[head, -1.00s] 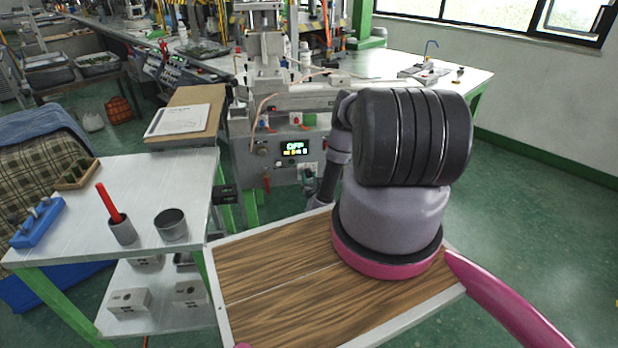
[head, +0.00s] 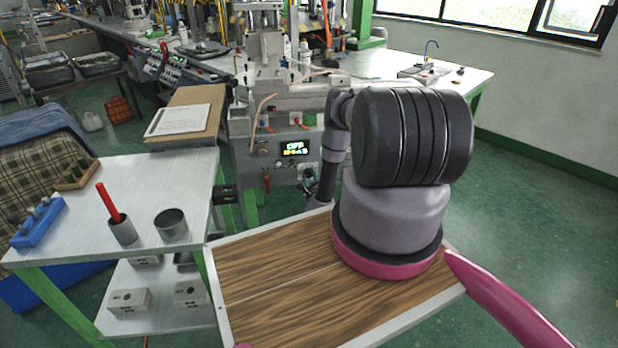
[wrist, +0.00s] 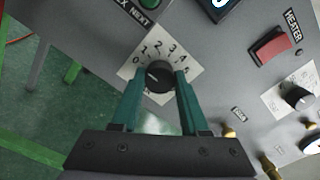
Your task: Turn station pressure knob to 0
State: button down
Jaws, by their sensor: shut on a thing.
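The station pressure knob (wrist: 160,76) is a round black knob on a white square dial plate marked 0 to 5 in the wrist view. A short light mark on it points up and left, toward the low end of the scale near 0 and 1. My gripper (wrist: 159,82) has its two teal fingers on either side of the knob, shut on it. In the head view my gripper (head: 309,180) is small against the front of the grey machine (head: 247,125), and the knob cannot be made out there.
A red HEATER switch (wrist: 271,46) and a second black dial knob (wrist: 298,97) lie to the right on the panel. Brass fittings (wrist: 228,131) stick out below. A lit display (head: 295,148) sits above my gripper. A metal table (head: 150,190) stands to the left.

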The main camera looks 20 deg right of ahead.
jog(key=shift+s+n, duration=0.1)
jog(key=shift+n, duration=1)
jog(key=shift+f, duration=0.1)
jog(key=shift+c, duration=2.1)
grip_release()
jog(key=v, duration=1)
jog(key=shift+s, duration=0.35)
